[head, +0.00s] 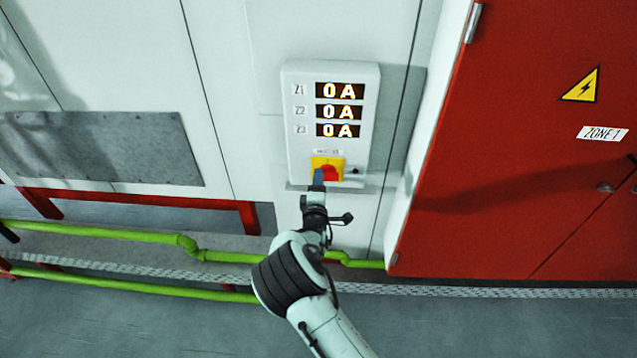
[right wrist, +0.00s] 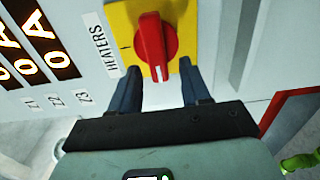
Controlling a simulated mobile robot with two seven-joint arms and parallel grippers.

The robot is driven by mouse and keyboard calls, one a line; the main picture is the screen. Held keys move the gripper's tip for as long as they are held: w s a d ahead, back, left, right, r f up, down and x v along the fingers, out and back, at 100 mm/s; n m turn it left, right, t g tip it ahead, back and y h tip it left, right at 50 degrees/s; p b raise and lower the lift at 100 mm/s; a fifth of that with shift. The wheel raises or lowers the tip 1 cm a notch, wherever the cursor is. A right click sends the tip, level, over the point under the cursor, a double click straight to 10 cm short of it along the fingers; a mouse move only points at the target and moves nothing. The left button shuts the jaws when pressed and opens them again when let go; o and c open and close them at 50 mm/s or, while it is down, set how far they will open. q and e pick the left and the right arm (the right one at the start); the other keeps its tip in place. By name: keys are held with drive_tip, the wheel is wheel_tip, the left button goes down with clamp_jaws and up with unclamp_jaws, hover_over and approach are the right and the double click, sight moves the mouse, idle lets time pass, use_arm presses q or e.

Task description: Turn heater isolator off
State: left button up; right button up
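The heater isolator is a red rotary knob (head: 329,172) on a yellow plate (head: 328,161), low on a white panel (head: 303,148). The knob (right wrist: 153,45) shows large in the right wrist view, with a white line along its grip. The grip lies across the panel, and an "I" mark shows on the plate towards the HEATERS label (right wrist: 106,50). My right gripper (right wrist: 159,68) is open, its dark fingers apart on either side of the knob's near end. Whether they touch it I cannot tell. In the head view my right gripper (head: 318,178) partly hides the knob. My left gripper is not in view.
Three displays (head: 340,111) on the panel read 0 A beside Z1, Z2 and Z3. A red cabinet (head: 500,150) marked ZONE 1, with a warning sign, stands to the right. Green pipes (head: 130,236) run low along the wall. Floor is open in front.

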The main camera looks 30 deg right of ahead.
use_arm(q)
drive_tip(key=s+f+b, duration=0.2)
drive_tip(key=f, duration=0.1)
use_arm(e)
drive_tip(key=v, duration=1.3)
drive_tip(key=shift+s, duration=0.2)
drive_tip(key=s+f+m+g+y, duration=0.25)
drive_tip(key=s+f, duration=0.35)
drive_tip(key=f, duration=0.4)
drive_tip(key=s+f+m+g+y, duration=0.15)
drive_tip(key=s+f+g, duration=0.3)
drive_tip(key=f, duration=0.55)
drive_tip(key=s+f+m+g+y, duration=0.25)
drive_tip(key=s+f, duration=0.35)
drive_tip(key=f, duration=0.3)
drive_tip(key=s+a+f+m+g+y, duration=0.2)
drive_tip(key=s+a+m+g+y, duration=0.1)
drive_tip(key=s+a, duration=0.3)
drive_tip(key=s+a+f+m+g+y, duration=0.3)
drive_tip(key=s+a+m, duration=0.3)
drive_tip(key=s, duration=0.5)
drive_tip(key=shift+s+a+g+y, duration=0.2)
drive_tip(key=shift+a+g+y, duration=0.15)
drive_tip(key=shift+a, duration=0.2)
